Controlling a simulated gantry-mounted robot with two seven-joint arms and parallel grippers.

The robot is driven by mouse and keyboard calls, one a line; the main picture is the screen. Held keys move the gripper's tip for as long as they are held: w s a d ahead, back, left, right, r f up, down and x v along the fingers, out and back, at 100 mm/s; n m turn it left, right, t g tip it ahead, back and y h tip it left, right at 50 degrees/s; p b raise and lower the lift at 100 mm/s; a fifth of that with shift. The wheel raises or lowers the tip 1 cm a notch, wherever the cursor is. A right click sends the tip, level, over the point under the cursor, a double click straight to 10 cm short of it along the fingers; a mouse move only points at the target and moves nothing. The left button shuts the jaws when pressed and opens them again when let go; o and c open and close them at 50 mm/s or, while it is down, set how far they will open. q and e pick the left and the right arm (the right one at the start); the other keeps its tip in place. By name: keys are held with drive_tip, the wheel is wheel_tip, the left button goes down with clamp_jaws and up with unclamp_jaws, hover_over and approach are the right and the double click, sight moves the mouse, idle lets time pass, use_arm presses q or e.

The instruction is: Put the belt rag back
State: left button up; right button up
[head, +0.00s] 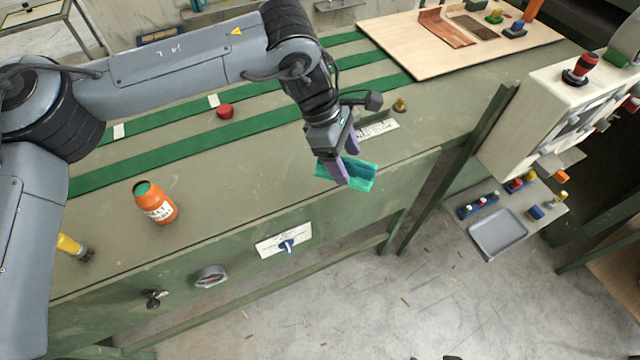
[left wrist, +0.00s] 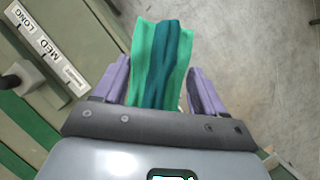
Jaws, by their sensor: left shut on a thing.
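A green and teal rag (head: 358,176) is held in my left gripper (head: 341,172), over the front edge of the machine bed. In the left wrist view the rag (left wrist: 165,50) stands folded lengthwise between the lavender fingers of the gripper (left wrist: 163,85). An orange container (head: 155,204) with a partly readable white label and a teal top stands on the bed at the left. A blue hook (head: 287,245) sits on a white plate (head: 270,240) on the bed's front face, empty. My right gripper is not in view.
A red button-like piece (head: 225,111) lies between green belts (head: 240,135). A brass knob (head: 400,104) stands by a label plate (head: 378,130). A white control box (head: 535,125) and a grey tray (head: 498,232) are at the right. Floor in front is mostly clear.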

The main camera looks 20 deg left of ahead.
use_arm(q)
drive_tip(key=shift+w+f+b, duration=0.15)
drive_tip(key=shift+f+b, duration=0.45)
drive_tip(key=shift+b, duration=0.25)
drive_tip(key=shift+a, duration=0.15)
drive_tip(key=shift+w+a+f+b, duration=0.15)
drive_tip(key=shift+b, duration=0.2)
drive_tip(key=w+a+f, duration=0.1)
drive_tip(key=a+f, duration=0.1)
drive_tip(key=a, duration=0.1)
drive_tip(key=w+a+f, duration=0.2)
drive_tip(key=a, duration=0.1)
drive_tip(key=w+a+f, duration=0.1)
drive_tip(key=a+f, duration=0.1)
drive_tip(key=a, duration=0.2)
drive_tip(key=shift+w+a+f, duration=0.1)
drive_tip(key=shift+w+f, duration=0.2)
drive_tip(key=shift+f, duration=2.05)
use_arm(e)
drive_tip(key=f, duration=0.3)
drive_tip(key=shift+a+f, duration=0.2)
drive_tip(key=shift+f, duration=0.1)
use_arm(q)
drive_tip(key=o, duration=1.1)
